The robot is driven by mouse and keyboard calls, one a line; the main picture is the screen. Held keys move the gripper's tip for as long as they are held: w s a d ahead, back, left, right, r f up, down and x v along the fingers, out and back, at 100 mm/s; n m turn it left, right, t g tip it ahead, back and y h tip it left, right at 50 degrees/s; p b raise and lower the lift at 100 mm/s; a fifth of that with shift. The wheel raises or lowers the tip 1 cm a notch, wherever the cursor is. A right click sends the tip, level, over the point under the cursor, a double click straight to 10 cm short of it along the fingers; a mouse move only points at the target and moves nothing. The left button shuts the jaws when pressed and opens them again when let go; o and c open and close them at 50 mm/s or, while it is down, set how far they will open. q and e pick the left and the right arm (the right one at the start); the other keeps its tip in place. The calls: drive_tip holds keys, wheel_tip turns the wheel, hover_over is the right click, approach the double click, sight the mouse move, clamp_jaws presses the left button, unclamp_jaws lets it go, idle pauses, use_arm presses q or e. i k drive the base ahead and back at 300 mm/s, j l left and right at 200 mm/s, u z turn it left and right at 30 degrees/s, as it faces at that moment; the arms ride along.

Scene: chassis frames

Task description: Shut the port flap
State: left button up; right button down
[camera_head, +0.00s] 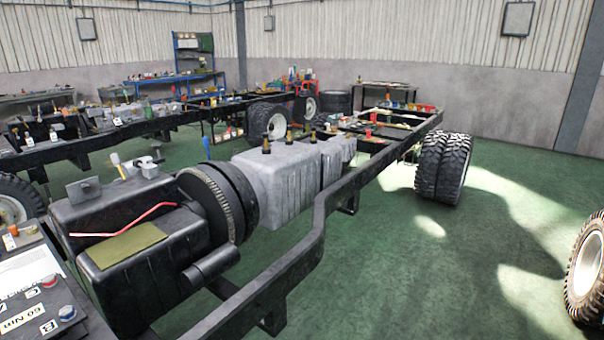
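Neither of my grippers is in view. A black engine block (135,205) sits on the chassis frame at the left. A small grey plate (84,190) stands tilted up on top of it, near its far left corner; it may be the port flap, raised, but I cannot tell for sure. What lies behind or under the plate is hidden. A grey handled part (149,167) and a yellow-handled item (117,163) stand to its right on the block. A bent red rod (123,222) and an olive cloth or pad (126,245) lie on the nearer part.
A dark bench (75,325) with labelled items and a red knob fills the near left corner. The long chassis rail (310,240) runs diagonally. A second chassis stands behind. Open green floor (420,270) lies right, with a loose wheel (585,265) at the edge.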

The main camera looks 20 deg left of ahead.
sight(86, 190)
drive_tip(key=i+u, duration=0.15)
drive_tip(key=u, duration=0.35)
drive_tip(key=i+l+u, duration=0.1)
drive_tip(key=u, duration=0.35)
drive_tip(key=i+l+u, duration=0.1)
drive_tip(key=l+u, duration=0.15)
drive_tip(key=u, duration=0.25)
drive_tip(key=i+l+u, duration=0.1)
drive_tip(key=u, duration=0.35)
drive_tip(key=l, duration=0.1)
